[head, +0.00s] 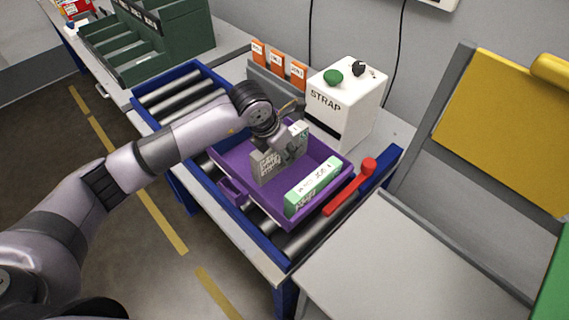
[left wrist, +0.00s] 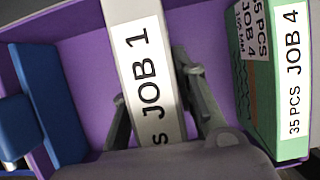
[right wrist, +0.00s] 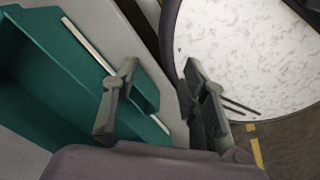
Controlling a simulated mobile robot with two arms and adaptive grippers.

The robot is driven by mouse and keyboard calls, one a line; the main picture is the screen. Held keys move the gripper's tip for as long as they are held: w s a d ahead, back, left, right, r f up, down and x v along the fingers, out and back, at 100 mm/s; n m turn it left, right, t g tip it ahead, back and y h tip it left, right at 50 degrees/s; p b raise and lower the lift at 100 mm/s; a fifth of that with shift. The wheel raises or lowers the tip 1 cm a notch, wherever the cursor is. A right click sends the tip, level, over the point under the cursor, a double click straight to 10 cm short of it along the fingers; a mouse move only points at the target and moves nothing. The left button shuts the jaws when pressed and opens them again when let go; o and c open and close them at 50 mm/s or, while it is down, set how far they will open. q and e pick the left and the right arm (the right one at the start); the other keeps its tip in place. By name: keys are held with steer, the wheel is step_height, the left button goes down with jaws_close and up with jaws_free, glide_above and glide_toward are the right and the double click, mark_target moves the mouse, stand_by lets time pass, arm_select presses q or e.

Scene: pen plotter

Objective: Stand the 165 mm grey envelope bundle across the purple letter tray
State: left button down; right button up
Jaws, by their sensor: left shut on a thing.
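The grey envelope bundle (head: 265,168) stands on edge at the purple letter tray (head: 228,157), in its left-middle part. My left gripper (head: 283,142) is shut on it from above. In the left wrist view the grey bundle (left wrist: 142,60), labelled JOB 1, sits between the fingers (left wrist: 163,108), with the purple tray (left wrist: 80,30) around it. I cannot tell whether its lower edge touches the tray floor. A green bundle (head: 312,187) stands at the tray's near right end; it also shows, labelled JOB 4, in the left wrist view (left wrist: 270,120). My right gripper (right wrist: 160,100) is open and empty.
The tray rests on a roller conveyor (head: 180,92) with blue rails. A white STRAP machine (head: 345,105) stands behind it. A red-handled lever (head: 350,187) lies along the right side. A blue block (left wrist: 45,105) shows left of the bundle in the left wrist view.

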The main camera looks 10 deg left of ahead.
arm_select(q)
step_height(320, 180, down, 4)
steer(key=shift+b, duration=1)
steer(key=c, duration=1.3)
jaws_free()
steer(key=shift+r, duration=0.1)
